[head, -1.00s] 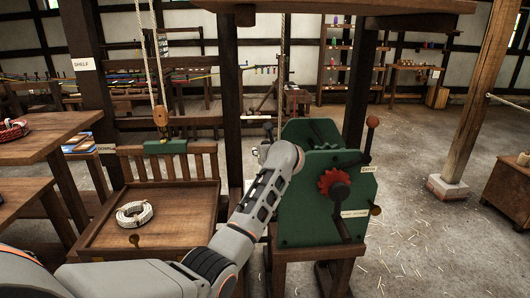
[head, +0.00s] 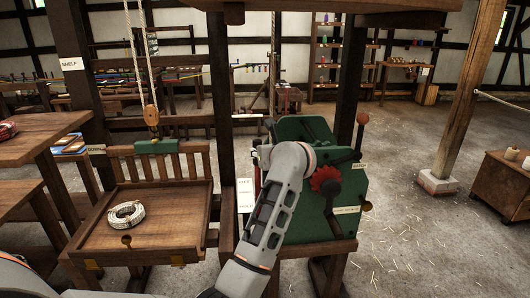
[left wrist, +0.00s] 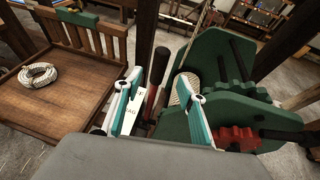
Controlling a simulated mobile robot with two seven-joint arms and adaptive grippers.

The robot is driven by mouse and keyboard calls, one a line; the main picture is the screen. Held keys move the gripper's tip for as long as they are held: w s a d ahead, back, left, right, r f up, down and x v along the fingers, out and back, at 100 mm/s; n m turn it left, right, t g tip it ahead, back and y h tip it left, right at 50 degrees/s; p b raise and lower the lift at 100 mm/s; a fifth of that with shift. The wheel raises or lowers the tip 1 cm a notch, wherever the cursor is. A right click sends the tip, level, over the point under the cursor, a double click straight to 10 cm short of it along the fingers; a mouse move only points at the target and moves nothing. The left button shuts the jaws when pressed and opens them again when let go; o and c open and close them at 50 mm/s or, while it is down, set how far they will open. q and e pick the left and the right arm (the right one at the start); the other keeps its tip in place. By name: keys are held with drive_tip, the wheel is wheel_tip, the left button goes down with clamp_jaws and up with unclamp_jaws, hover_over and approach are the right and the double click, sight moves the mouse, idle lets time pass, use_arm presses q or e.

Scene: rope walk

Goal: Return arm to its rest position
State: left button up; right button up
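My left arm (head: 272,215) rises from the bottom of the head view, its wrist end in front of the green geared machine (head: 305,222). My right gripper is in neither view.
A wooden tray-like stand (head: 165,235) with a white rope coil (head: 126,214) is to the left. A pulley block (head: 151,115) hangs on ropes above it. Wooden tables (head: 40,130) stand at far left. A wooden post (head: 462,100) and open floor are to the right.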

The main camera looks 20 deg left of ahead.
use_arm(q)
drive_tip(key=shift+s+d, duration=0.1)
idle(0.4)
drive_tip(key=s+a+f+m+t+y, duration=0.2)
drive_tip(key=s+a+m+y, duration=0.3)
drive_tip(key=s+a+m, duration=0.1)
drive_tip(key=s+d+f+m+t+h, duration=0.3)
drive_tip(key=s+d+f+m+h, duration=0.55)
drive_tip(key=m, duration=0.75)
drive_tip(key=s+d+f+m+t+h, duration=0.3)
drive_tip(key=s+d+f+m+h, duration=0.4)
drive_tip(key=d+f+m, duration=0.7)
drive_tip(key=s+a+f+m+g+h, duration=0.1)
drive_tip(key=s+a+f+m+g, duration=0.1)
drive_tip(key=s+f+m+g, duration=0.5)
drive_tip(key=s+f+m, duration=0.5)
drive_tip(key=s+f, duration=0.4)
drive_tip(key=s, duration=0.1)
drive_tip(key=shift+s+a+f+g, duration=0.3)
drive_tip(key=shift+a+f, duration=0.05)
drive_tip(key=shift+a, duration=0.05)
